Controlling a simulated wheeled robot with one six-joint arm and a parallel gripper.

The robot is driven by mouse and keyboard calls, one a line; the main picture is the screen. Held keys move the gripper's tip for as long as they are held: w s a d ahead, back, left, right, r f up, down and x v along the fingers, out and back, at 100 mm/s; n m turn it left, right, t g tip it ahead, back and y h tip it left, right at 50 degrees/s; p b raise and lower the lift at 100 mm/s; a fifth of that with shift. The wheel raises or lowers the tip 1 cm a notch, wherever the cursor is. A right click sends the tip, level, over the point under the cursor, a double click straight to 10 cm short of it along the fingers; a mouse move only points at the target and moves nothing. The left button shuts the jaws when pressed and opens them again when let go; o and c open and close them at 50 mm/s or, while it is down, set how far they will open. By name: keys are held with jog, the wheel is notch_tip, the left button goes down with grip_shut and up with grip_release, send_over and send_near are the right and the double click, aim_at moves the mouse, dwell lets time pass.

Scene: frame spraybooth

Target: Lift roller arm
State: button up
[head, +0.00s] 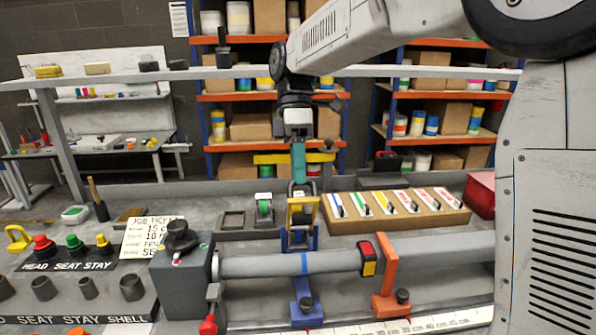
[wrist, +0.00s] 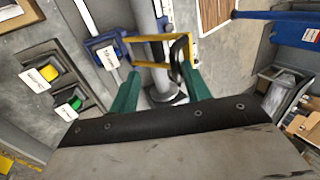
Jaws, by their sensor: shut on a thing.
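My gripper (head: 299,178) has green fingers and points down above the bench, behind the grey tube. It is shut on the upper end of a yellow frame (head: 303,212), which looks like the roller arm, with a dark grey loop at its top. A blue bracket (head: 300,238) stands directly below the frame, partly hidden by the tube. In the wrist view the green fingertips (wrist: 160,76) reach to either side of the yellow frame (wrist: 150,40) and the dark loop (wrist: 181,54). The exact contact is hard to make out.
The grey tube (head: 270,265) lies across the front on a blue stand (head: 307,305) and an orange clamp (head: 384,285). A cardboard rack (head: 440,220) with colored cards stands close on the right. Shelves fill the back.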

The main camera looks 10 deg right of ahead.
jog(key=v, duration=0.7)
jog(key=shift+r, duration=0.15)
jog(key=s+d+f+m+t, duration=0.15)
jog(key=s+d+m, duration=0.25)
jog(key=s, duration=0.4)
jog(key=s+d+m+t, duration=0.2)
jog(key=s+d+m, duration=0.2)
jog(key=s, duration=0.3)
jog(key=s+d+f+m+t, duration=0.3)
jog(key=s+f+m, duration=0.5)
jog(key=s+f, duration=0.3)
jog(key=s+d, duration=0.1)
jog(key=s, duration=0.1)
jog(key=shift+s+d+h, duration=0.2)
jog(key=shift+s+h, duration=0.15)
jog(key=shift+h, duration=0.05)
jog(key=shift+f, duration=0.1)
